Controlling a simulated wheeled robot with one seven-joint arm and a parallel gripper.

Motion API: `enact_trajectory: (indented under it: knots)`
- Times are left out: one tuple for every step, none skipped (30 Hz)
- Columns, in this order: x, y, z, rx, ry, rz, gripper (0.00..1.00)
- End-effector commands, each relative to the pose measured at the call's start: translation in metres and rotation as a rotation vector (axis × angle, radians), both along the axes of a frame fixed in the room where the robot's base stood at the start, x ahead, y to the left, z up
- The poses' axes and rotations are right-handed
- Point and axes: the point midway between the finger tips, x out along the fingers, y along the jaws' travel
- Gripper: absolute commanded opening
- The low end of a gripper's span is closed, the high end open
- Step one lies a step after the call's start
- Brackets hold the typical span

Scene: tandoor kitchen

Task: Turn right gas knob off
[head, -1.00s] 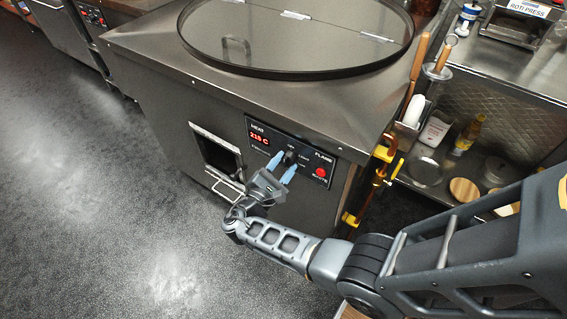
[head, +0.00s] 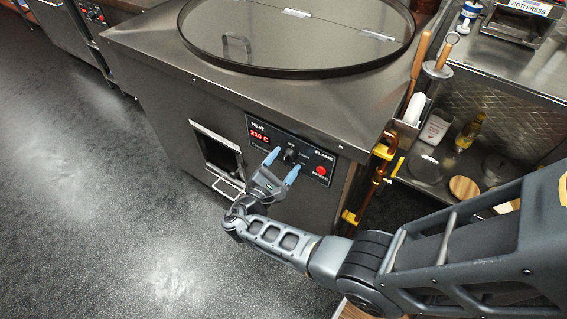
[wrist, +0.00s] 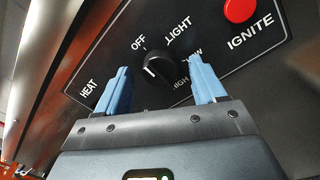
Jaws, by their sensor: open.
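The black gas knob (head: 290,155) sits on the dark control panel of the tandoor, between the red heat display and the red button. In the wrist view the knob (wrist: 160,68) is ringed by the labels OFF, LIGHT, LOW and HIGH, with a white mark on its left part; I cannot tell exactly which label it points to. My gripper (head: 283,164) is open, with its two blue fingers apart in front of the panel. In the wrist view the fingers are on either side of the knob, with gaps to it, and hold nothing.
The red IGNITE button (wrist: 238,9) is to the right of the knob. An open firebox hatch (head: 216,152) is left of the panel. A yellow-handled gas pipe (head: 384,153) runs at the tandoor's right corner. Free floor lies to the left.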

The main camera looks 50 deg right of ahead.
Motion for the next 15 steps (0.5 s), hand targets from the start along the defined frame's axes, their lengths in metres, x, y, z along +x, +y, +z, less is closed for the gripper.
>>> enact_trajectory:
  knots:
    - [0.0, 0.0, 0.0, 0.0, 0.0, 0.0, 0.69]
    - [0.0, 0.0, 0.0, 0.0, 0.0, 0.0, 0.69]
    - [0.0, 0.001, 0.0, 0.0, 0.0, 0.0, 0.69]
    - [0.0, 0.002, 0.0, -0.001, 0.0, 0.001, 0.69]
    - [0.0, 0.004, -0.001, 0.0, 0.0, 0.001, 0.69]
    - [0.0, 0.008, -0.001, 0.0, 0.0, 0.002, 0.69]
    - [0.0, 0.012, -0.002, 0.0, -0.001, 0.002, 0.69]
    - [-0.001, 0.016, -0.002, 0.0, -0.001, 0.004, 0.69]
    - [-0.001, 0.023, -0.003, 0.0, -0.002, 0.005, 0.69]
    - [-0.001, 0.028, -0.003, 0.0, -0.002, 0.005, 0.69]
    - [-0.001, 0.033, -0.004, 0.0, -0.002, 0.005, 0.69]
    - [-0.002, 0.04, -0.005, 0.0, -0.002, 0.004, 0.69]
    - [-0.002, 0.045, -0.005, 0.0, -0.002, 0.004, 0.69]
    - [-0.003, 0.05, -0.005, 0.0, -0.002, 0.005, 0.69]
    - [-0.004, 0.056, -0.006, -0.001, -0.001, 0.003, 0.69]
